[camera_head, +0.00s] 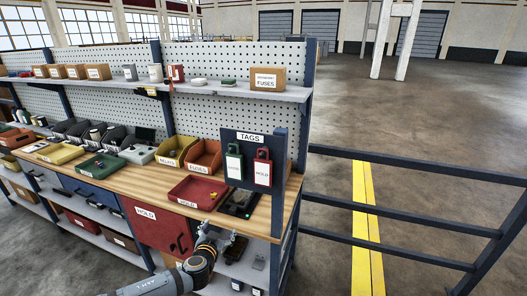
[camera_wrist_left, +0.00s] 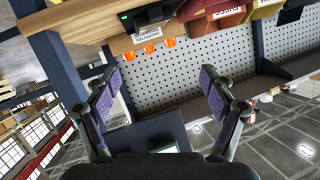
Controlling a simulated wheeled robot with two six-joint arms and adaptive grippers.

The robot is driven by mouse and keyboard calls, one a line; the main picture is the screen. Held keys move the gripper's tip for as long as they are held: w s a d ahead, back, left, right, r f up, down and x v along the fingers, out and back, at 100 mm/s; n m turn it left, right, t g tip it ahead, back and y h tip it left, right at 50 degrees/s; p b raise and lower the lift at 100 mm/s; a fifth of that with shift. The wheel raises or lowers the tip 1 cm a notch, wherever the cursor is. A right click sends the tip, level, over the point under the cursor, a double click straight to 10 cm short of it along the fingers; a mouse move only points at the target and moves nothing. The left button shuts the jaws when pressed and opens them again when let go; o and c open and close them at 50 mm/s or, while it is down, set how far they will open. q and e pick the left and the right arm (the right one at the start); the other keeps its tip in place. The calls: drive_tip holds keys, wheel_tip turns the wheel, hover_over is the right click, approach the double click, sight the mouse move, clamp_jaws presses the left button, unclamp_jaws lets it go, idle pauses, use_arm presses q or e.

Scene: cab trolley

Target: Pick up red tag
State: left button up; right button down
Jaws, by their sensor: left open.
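The red tag (camera_head: 262,168) hangs on the right side of a dark board labelled TAGS (camera_head: 248,139), at the right end of the workbench. A green tag (camera_head: 234,163) hangs to its left. My left gripper (camera_head: 208,233) is low in front of the bench, below and left of the red tag and well apart from it. In the left wrist view its two fingers (camera_wrist_left: 160,88) are spread with nothing between them. I cannot make out the red tag in that tilted view. My right gripper is not in view.
A red HOLD tray (camera_head: 194,193) and a dark device with a green light (camera_head: 238,206) sit on the wooden bench top near the board. A blue post (camera_head: 279,180) stands at the board's right edge. A dark railing (camera_head: 420,172) runs to the right, over open floor.

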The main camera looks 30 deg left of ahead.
use_arm(q)
drive_tip(key=w+d+r+t+h+p, duration=0.15)
drive_tip(key=d+r, duration=0.35)
drive_tip(key=r, duration=0.6)
drive_tip(key=t+h+p, duration=0.2)
drive_tip(key=t, duration=0.2)
approach(262, 171)
drive_tip(key=shift+g+y, duration=0.35)
drive_tip(key=shift+y, duration=0.1)
drive_tip(key=b+x, duration=0.4)
drive_tip(key=shift+d+r, duration=0.1)
drive_tip(key=shift+d, duration=0.05)
drive_tip(key=shift+w+r, duration=0.15)
drive_tip(key=shift+w, duration=0.2)
drive_tip(key=p+x, duration=0.2)
drive_tip(key=x, duration=0.2)
drive_tip(key=shift+w, duration=0.4)
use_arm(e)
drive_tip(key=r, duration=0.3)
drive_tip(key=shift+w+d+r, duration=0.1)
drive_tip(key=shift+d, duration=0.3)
